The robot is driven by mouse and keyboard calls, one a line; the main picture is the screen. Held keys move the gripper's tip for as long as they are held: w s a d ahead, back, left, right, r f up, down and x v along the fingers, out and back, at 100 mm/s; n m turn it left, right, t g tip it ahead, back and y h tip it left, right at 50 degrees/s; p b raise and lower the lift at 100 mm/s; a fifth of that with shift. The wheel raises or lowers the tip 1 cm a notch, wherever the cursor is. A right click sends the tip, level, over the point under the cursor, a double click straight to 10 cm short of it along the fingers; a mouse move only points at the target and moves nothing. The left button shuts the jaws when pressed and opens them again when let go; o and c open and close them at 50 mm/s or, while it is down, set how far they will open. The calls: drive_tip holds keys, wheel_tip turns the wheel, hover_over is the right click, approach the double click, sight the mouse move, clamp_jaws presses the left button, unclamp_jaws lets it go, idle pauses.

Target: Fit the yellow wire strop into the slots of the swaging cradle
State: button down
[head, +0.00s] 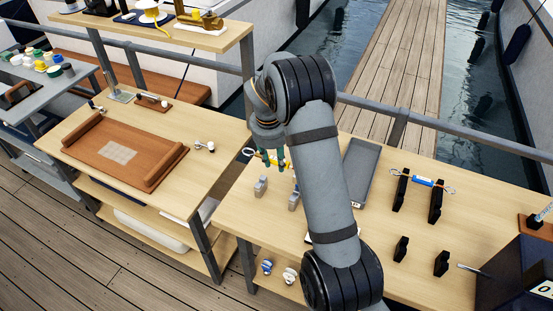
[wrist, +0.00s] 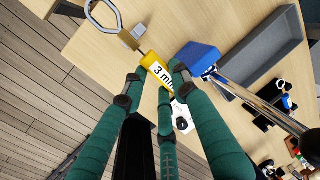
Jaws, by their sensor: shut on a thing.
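The yellow wire strop (head: 261,157) is held level above the table in the head view. In the wrist view its yellow sleeve (wrist: 157,68), marked 3 mm, sits between my green fingertips, with a wire loop at upper left and a blue part at right. My gripper (head: 275,161) is shut on it; my arm hides part of the strop. Below stand two small grey slotted blocks (head: 261,187) (head: 294,200), apart from the strop. An empty pair of black uprights (head: 400,249) (head: 441,263) stands at front right. I cannot tell which pair is the swaging cradle.
A blue-sleeved strop (head: 424,182) rests across two taller black uprights (head: 399,190). A grey tray (head: 361,170) lies behind my arm. A dark box (head: 512,272) stands at right.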

drive_tip(key=shift+f+b, duration=0.2)
drive_tip(key=shift+b, duration=0.35)
drive_tip(key=shift+f+b, duration=0.3)
drive_tip(key=shift+b, duration=0.2)
wheel_tip(320, 180, down, 9)
drive_tip(key=b, duration=1.1)
drive_tip(key=shift+f, duration=0.1)
drive_tip(key=shift+b, duration=1.3)
idle(0.4)
drive_tip(key=shift+f+b, duration=1.55)
drive_tip(key=shift+b, duration=0.45)
drive_tip(key=c, duration=1.3)
unclamp_jaws()
